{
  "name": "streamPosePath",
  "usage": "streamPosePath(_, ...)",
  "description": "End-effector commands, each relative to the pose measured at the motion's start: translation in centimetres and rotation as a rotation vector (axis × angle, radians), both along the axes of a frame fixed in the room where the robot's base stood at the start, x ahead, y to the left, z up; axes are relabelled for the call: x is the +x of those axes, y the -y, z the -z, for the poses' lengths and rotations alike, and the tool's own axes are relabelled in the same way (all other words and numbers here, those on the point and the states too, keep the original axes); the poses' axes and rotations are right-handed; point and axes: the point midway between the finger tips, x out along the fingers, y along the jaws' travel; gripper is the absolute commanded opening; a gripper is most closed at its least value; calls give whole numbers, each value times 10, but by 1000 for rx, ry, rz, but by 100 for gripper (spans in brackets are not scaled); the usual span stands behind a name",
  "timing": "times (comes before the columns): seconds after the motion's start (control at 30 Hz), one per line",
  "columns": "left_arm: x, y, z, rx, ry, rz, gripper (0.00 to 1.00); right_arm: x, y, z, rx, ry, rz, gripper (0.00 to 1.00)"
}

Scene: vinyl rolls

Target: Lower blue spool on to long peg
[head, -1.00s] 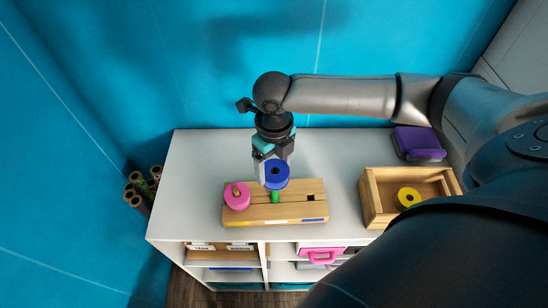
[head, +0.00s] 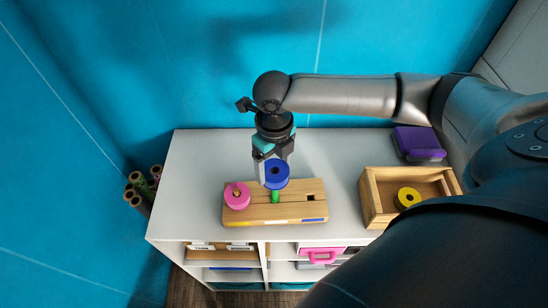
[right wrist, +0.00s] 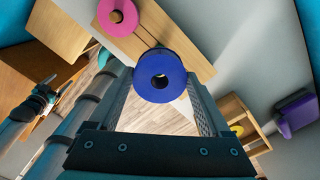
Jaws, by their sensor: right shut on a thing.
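The blue spool (head: 269,184) is held in my right gripper (head: 273,165), hole facing up, above the middle of the wooden peg board (head: 298,202). The spool also shows in the right wrist view (right wrist: 158,90), between the two fingers. A green peg (head: 275,197) stands on the board just below the spool in the head view. Its upper end is hidden by the spool or ends at its edge, and I cannot tell whether it is in the hole. The pink spool (head: 236,201) sits around a peg at the board's left end.
A wooden tray (head: 371,200) holding a yellow spool (head: 403,204) stands right of the board. A purple box (head: 418,141) lies behind it. Several rolls (head: 138,189) stand at the cabinet's left side. The white top (head: 205,160) is clear left and behind the board.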

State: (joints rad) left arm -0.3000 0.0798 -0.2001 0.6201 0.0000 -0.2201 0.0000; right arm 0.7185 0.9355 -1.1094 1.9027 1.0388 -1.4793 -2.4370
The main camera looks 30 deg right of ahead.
Motion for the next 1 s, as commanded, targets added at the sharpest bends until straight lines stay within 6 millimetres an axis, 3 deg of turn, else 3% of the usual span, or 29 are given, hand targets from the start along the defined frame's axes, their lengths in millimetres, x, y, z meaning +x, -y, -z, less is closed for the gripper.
streamPosePath(0.23, 0, 0, 5, 0, 0, 0, 87, 0, 0, 9, 1, 0, 0, 0)
streamPosePath(1.0, 0, 0, 0, 0, 0, 0, 87, 0, 0, 1, 0, 0, 0, 0)
